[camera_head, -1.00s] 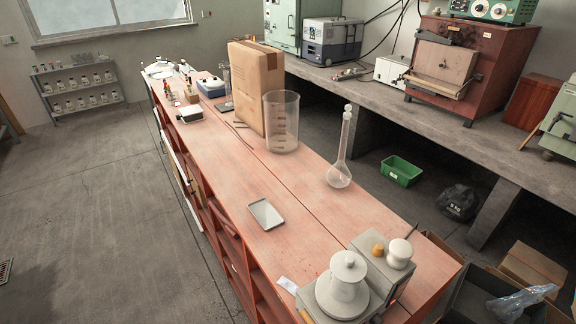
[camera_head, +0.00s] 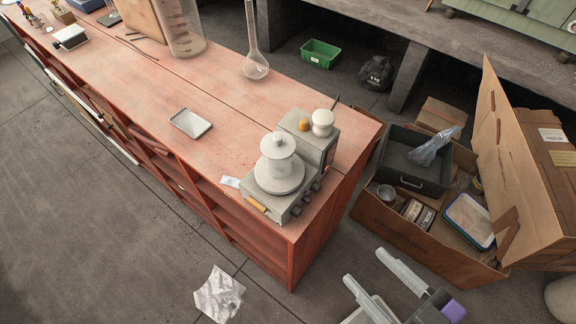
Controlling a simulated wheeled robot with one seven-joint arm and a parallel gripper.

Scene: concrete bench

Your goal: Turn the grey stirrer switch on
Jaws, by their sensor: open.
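The grey stirrer (camera_head: 300,128) stands at the near right corner of the red-brown bench. A pale lidded pot (camera_head: 279,163) sits on its round plate, and a small white jar (camera_head: 322,122) and an orange knob-like piece (camera_head: 303,125) are on its raised back part. Small dark knobs (camera_head: 308,198) line its right-hand front side; which one is the switch, and its position, I cannot tell. My gripper (camera_head: 374,274) shows at the bottom right, its two light grey fingers apart and empty. It is off the bench's near end, well apart from the stirrer.
A metal tray (camera_head: 191,123), a glass flask (camera_head: 255,62) and a large beaker (camera_head: 183,30) stand on the bench (camera_head: 150,85). An open cardboard box (camera_head: 388,224) lies on the floor at right. Crumpled paper (camera_head: 219,295) lies on the floor in front.

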